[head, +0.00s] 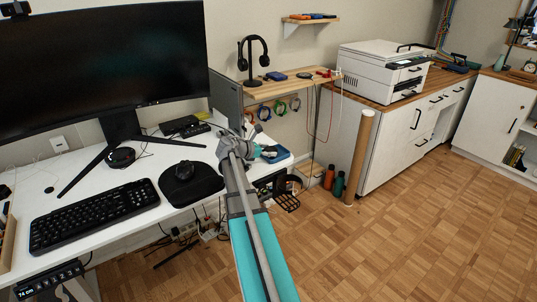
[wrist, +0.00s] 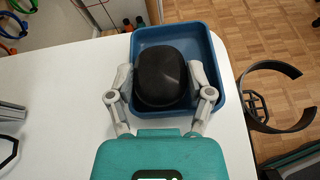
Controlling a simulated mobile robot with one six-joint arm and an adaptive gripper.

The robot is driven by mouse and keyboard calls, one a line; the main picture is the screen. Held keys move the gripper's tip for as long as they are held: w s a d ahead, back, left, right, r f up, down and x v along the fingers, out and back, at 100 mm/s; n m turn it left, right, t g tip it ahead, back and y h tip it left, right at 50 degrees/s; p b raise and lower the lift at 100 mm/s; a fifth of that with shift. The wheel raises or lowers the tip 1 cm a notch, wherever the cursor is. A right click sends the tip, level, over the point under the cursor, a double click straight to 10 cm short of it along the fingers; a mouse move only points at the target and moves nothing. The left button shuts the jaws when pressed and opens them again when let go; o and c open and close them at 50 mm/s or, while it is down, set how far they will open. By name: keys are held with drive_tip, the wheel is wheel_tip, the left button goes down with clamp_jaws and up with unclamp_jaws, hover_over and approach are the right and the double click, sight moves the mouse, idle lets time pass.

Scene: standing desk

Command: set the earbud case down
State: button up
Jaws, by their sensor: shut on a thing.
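My gripper (wrist: 161,78) is shut on the black, rounded earbud case (wrist: 160,62), with one grey finger on each side of it. In the wrist view the case is over the blue tray (wrist: 218,62) and covers much of its floor. I cannot tell whether the case touches the tray's floor. In the head view my gripper (head: 255,150) is at the desk's right end, beside the blue tray (head: 283,154). My arm and gripper hide the case there.
The white desk (wrist: 55,110) is clear left of the tray. A black ring-shaped holder (wrist: 298,104) sticks out beyond the desk's right edge. A wooden shelf (head: 290,86) is behind.

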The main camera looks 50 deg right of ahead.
drive_tip(key=shift+s+a+f+b, duration=0.15)
drive_tip(key=shift+f+b, duration=0.2)
drive_tip(key=shift+f, duration=0.05)
drive_tip(key=shift+s+a+f+b, duration=0.1)
drive_tip(key=shift+s+f+b, duration=0.05)
drive_tip(key=shift+f+b, duration=0.2)
drive_tip(key=o, duration=1.1)
drive_tip(key=shift+w+r, duration=0.2)
drive_tip(key=shift+w+r+p, duration=0.1)
drive_tip(key=shift+r+p, duration=0.3)
drive_tip(key=shift+p, duration=0.35)
drive_tip(key=p+v, duration=0.4)
drive_tip(key=v, duration=0.7)
drive_tip(key=shift+w+a+r+p, duration=0.15)
drive_tip(key=shift+a+p, duration=0.05)
drive_tip(key=shift+p, duration=0.1)
